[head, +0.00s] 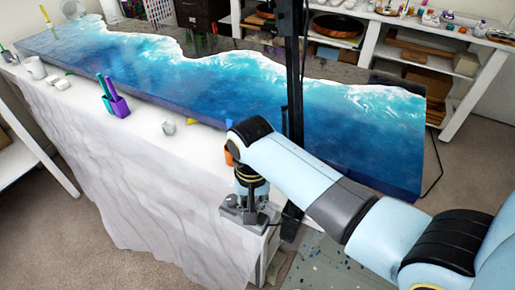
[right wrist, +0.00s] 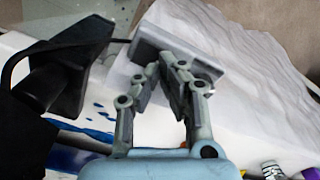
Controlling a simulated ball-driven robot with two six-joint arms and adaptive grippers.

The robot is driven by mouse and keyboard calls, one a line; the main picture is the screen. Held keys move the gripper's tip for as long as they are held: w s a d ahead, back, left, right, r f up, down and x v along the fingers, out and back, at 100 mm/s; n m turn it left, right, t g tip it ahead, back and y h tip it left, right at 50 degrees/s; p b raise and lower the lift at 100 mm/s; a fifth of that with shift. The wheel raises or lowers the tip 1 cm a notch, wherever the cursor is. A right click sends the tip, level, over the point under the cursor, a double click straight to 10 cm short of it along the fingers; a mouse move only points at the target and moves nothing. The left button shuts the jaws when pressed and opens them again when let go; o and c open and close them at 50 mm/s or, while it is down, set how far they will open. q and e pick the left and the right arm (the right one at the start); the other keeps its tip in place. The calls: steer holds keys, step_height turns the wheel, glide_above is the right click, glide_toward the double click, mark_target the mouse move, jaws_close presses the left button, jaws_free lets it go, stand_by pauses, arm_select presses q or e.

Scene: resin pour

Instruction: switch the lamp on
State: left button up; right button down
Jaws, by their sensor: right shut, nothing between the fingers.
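The lamp's black upright post (head: 294,95) stands at the near long edge of the blue resin table; its head is out of view. A grey box (head: 233,215) sits at the right end of the white-draped table; it also shows in the right wrist view (right wrist: 147,50), with a dark cable running from it to a black stand part (right wrist: 70,65). My right gripper (head: 249,207) points down at the grey box. In the right wrist view its fingers (right wrist: 172,62) are shut and empty, over the box. Contact cannot be told. No lamp light or switch state is clear. My left gripper is not in view.
The blue resin slab (head: 350,135) fills the space behind my arm. Shelves (head: 420,50) stand at the back right.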

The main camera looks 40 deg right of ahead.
steer(key=shift+f+b, duration=0.4)
steer(key=shift+f, duration=0.35)
steer(key=shift+r, duration=0.1)
step_height(320, 180, up, 3)
steer(key=p, duration=0.3)
steer(key=shift+r, duration=1.95)
steer(key=shift+s, duration=0.15)
